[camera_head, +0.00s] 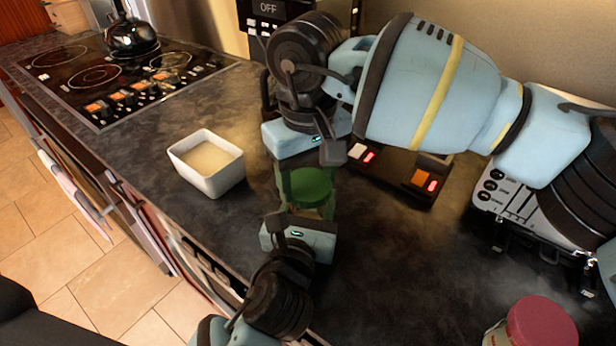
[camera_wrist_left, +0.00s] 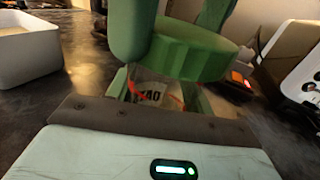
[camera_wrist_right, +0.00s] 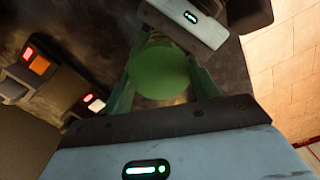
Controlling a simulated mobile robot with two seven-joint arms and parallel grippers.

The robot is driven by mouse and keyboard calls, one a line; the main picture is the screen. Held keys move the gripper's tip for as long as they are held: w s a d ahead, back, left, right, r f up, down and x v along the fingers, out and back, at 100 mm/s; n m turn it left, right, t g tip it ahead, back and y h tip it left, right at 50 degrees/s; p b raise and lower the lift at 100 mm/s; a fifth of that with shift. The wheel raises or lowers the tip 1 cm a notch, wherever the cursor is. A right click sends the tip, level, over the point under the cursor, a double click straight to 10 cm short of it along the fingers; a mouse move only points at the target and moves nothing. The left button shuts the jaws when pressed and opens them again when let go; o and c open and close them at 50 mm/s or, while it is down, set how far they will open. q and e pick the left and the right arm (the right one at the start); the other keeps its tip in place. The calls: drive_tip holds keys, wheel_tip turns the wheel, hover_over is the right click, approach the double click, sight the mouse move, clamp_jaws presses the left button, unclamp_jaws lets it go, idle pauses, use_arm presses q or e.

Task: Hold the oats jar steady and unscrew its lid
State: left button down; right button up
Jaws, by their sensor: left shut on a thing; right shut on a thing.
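The oats jar stands upright on the dark counter with its green lid (camera_head: 307,185) on top. Its label (camera_wrist_left: 158,92) shows in the left wrist view, partly covered. My left gripper (camera_head: 306,210) comes from the near side and is shut on the jar body, below the lid. My right gripper (camera_head: 304,181) comes from the far side and is shut on the lid, one green finger on each side. The right wrist view shows the lid (camera_wrist_right: 160,72) between the right fingers. Most of the jar body is hidden by the grippers. I cannot tell whether the lid has turned.
A white square bowl (camera_head: 222,180) stands left of the jar. A cooktop (camera_head: 75,88) with a black kettle (camera_head: 132,38) is at the back left. A toaster (camera_head: 520,215) and a red-lidded jar (camera_head: 542,322) are at the right.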

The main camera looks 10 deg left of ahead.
sight(308, 184)
drive_tip(key=shift+r, duration=0.65)
drive_tip(key=shift+r, duration=0.1)
drive_tip(key=shift+r, duration=2)
use_arm(q)
drive_tip(key=c, duration=0.5)
unclamp_jaws()
use_arm(e)
drive_tip(key=shift+r, duration=0.1)
